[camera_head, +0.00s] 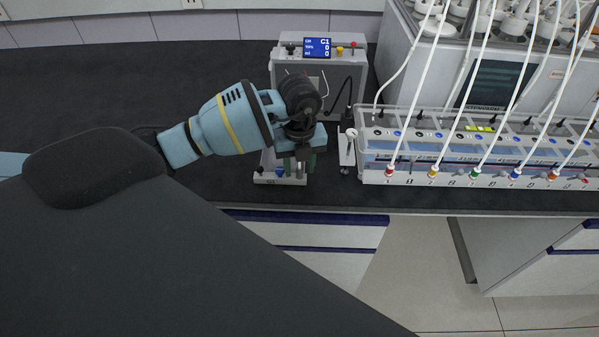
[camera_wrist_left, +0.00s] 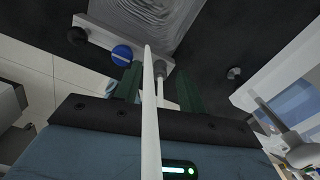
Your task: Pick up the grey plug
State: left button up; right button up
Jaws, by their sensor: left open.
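My left gripper (camera_head: 300,165) comes in from the left and points down over the front base of a small device (camera_head: 262,178). Its dark green fingers are apart. In the left wrist view, the open left gripper (camera_wrist_left: 160,88) has a slim light grey piece (camera_wrist_left: 160,84) between its fingers, seemingly the grey plug, standing by the device's front edge. A thin white rod or tube in front partly covers it. I cannot tell whether the fingers touch it. A blue knob (camera_wrist_left: 122,55) sits beside the left finger. My right gripper is out of view.
A display box (camera_head: 345,75) stands behind the gripper. A white holder (camera_head: 347,148) is close on the right, beside a long clear-walled bath (camera_head: 480,180) with several tubes. The dark bench (camera_head: 100,90) is clear at the left; its front edge is near.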

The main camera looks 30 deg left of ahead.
aim_at(300, 169)
pick_arm(q)
grip_shut()
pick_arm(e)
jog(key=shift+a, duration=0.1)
pick_arm(q)
jog(key=shift+r, duration=0.15)
jog(key=shift+r, duration=0.6)
notch_tip(300, 169, up, 2)
jog(key=shift+r, duration=0.1)
jog(key=s+a, duration=0.3)
jog(key=s, duration=0.4)
jog(key=s+a+r, duration=0.1)
jog(key=s+a, duration=0.3)
jog(key=s, duration=0.3)
jog(key=shift+a+r+b, duration=0.15)
jog(key=shift+a+b, duration=0.15)
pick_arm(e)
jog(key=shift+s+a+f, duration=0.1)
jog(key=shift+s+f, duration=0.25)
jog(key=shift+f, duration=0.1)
